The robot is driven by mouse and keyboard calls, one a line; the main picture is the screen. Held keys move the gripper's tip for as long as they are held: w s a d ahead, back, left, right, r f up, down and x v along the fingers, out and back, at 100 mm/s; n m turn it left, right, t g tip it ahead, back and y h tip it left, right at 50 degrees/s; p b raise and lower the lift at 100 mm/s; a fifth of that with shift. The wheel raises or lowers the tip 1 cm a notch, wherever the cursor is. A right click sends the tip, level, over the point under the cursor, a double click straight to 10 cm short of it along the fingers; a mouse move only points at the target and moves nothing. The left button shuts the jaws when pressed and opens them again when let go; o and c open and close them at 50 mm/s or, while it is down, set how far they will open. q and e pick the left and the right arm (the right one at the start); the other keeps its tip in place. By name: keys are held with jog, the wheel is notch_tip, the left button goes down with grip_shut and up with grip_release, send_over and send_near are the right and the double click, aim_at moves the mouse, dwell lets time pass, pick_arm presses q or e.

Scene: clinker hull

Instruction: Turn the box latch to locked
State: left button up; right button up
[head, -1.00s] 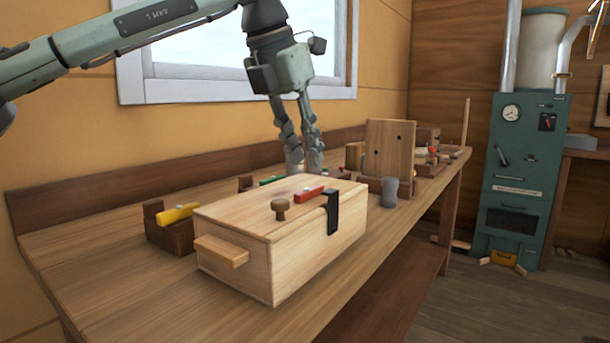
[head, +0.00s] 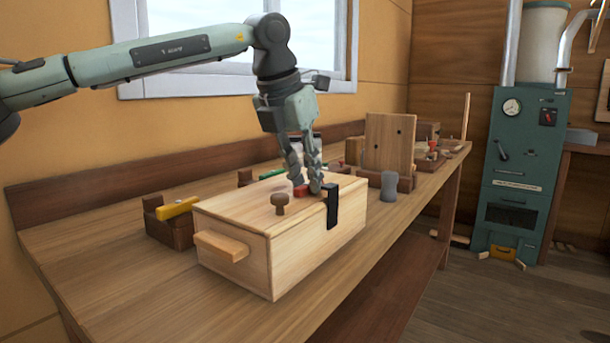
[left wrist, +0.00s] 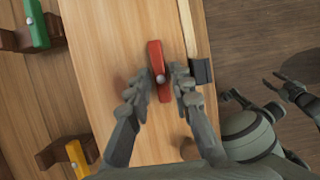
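The red latch (head: 299,190) is on the lid of the pale wooden box (head: 318,262). In the left wrist view the latch (left wrist: 155,58) has a light pivot and lies roughly parallel to the lid's front edge. A black bracket (head: 332,206) hangs over that edge, apart from the latch; it also shows in the left wrist view (left wrist: 201,71). My left gripper (head: 305,188) is low over the lid, fingers on either side of the latch, not clearly pressed on it. Finger contact is hard to tell. My right gripper (left wrist: 250,90) shows with fingers apart, away from the box.
A round knob (head: 279,203) stands on the lid near the latch. A yellow-handled block (head: 172,220) sits left behind the box, and a green-handled one (left wrist: 36,25) behind it. A grey cylinder (head: 388,186) and upright wooden board (head: 389,145) stand right. The front bench strip is clear.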

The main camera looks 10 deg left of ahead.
pick_arm(q)
grip_shut()
pick_arm(e)
jog(key=shift+r, duration=0.1)
